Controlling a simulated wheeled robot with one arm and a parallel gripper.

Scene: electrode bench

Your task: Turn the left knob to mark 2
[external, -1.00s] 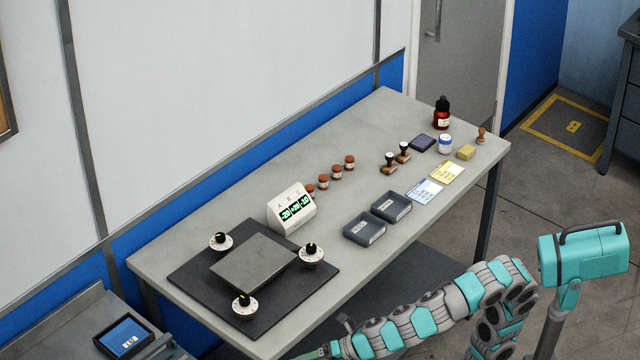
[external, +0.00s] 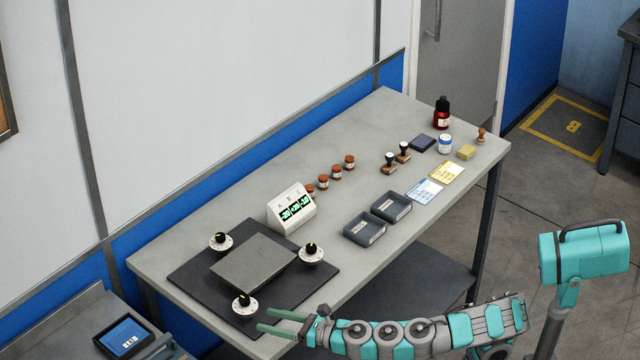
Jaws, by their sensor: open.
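Three black-topped knobs on white marked dials surround a grey plate (external: 252,265) on a dark mat (external: 190,276). One knob (external: 220,240) is at the far left, one (external: 311,252) at the right, and one (external: 245,304) at the front, nearest my gripper. The pictures do not settle which is the task's left knob. The dial marks are too small to read. My gripper (external: 263,320) is open and empty, its two green fingers pointing left. Its tips lie just right of and below the front knob in the picture, apparently apart from it.
A white display box (external: 292,208) with green digits for A, B and C stands behind the mat. Two grey trays (external: 365,228) (external: 391,207), several brown-capped jars (external: 336,172), stamps and cards occupy the bench further right. A blue item lies in a tray (external: 104,340) at the lower left.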

